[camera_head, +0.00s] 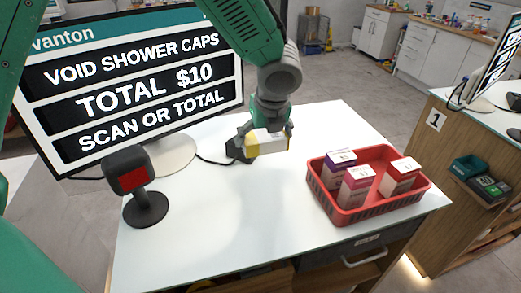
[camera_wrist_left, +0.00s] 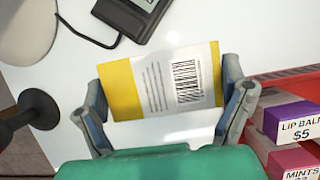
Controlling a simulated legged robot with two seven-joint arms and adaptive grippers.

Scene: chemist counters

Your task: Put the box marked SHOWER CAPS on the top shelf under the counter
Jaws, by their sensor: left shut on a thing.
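My left gripper (camera_head: 268,145) is shut on a yellow and white box (camera_head: 266,142), held above the white counter top (camera_head: 215,225). In the left wrist view the box (camera_wrist_left: 170,82) lies between both fingers, with a barcode and small print on the face I see. No SHOWER CAPS name can be read on it. Under the counter's front edge, part of a wooden shelf space (camera_head: 285,281) shows at the bottom of the head view; most of it is hidden. My right gripper is not in view.
A red basket (camera_head: 335,211) with three small boxes stands at the counter's right end. A scanner on a stand (camera_head: 146,208) and a large screen reading VOID SHOWER CAPS (camera_head: 130,75) are at left. A dark device (camera_wrist_left: 128,14) lies behind the box. The front middle is clear.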

